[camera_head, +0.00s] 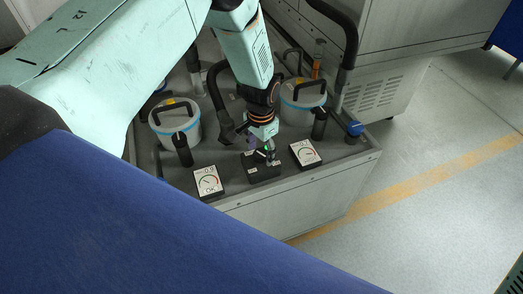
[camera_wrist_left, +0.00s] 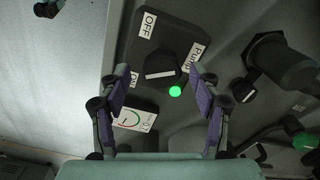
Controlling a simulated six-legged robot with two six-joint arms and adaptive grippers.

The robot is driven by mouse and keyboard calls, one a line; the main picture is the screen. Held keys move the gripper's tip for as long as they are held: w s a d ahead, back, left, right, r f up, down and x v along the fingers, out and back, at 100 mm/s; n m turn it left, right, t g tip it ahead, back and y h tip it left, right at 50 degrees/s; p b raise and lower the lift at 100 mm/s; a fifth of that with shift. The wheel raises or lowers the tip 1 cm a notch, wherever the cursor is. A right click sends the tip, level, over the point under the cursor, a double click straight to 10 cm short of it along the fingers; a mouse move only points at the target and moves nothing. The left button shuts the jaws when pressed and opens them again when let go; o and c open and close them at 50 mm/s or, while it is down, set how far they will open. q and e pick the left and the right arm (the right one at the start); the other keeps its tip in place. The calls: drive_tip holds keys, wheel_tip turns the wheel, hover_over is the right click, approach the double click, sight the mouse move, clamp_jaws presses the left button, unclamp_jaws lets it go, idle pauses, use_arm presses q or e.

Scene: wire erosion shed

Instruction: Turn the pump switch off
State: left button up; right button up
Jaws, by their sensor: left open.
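The pump switch is a black box (camera_head: 262,172) on the grey cabinet top, between two white gauges. In the left wrist view its black plate (camera_wrist_left: 180,28) carries OFF, ON and Pump labels. Its dark knob (camera_wrist_left: 167,62) has a white bar, and a green lamp (camera_wrist_left: 175,91) glows beside it. My left gripper (camera_head: 266,150) is just above the box, pointing down. In the left wrist view my left gripper (camera_wrist_left: 158,76) is open, with its purple-padded fingers on either side of the knob. Contact cannot be told. My right gripper is out of view.
Gauges stand left (camera_head: 208,182) and right (camera_head: 305,153) of the switch. Two lidded pots, left (camera_head: 176,124) and right (camera_head: 302,101), and black hoses crowd the cabinet behind. The cabinet's front edge is close to the switch. Open floor (camera_head: 440,180) lies to the right.

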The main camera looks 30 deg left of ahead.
use_arm(q)
drive_tip(key=shift+a+f, duration=0.15)
drive_tip(key=shift+f, duration=0.05)
drive_tip(key=shift+w+f, duration=0.1)
drive_tip(key=shift+w, duration=0.1)
drive_tip(key=shift+c, duration=0.2)
drive_tip(key=shift+s, duration=0.15)
drive_tip(key=c, duration=0.5)
drive_tip(key=shift+c, duration=1.3)
drive_tip(key=c, duration=0.4)
drive_tip(key=shift+o, duration=0.2)
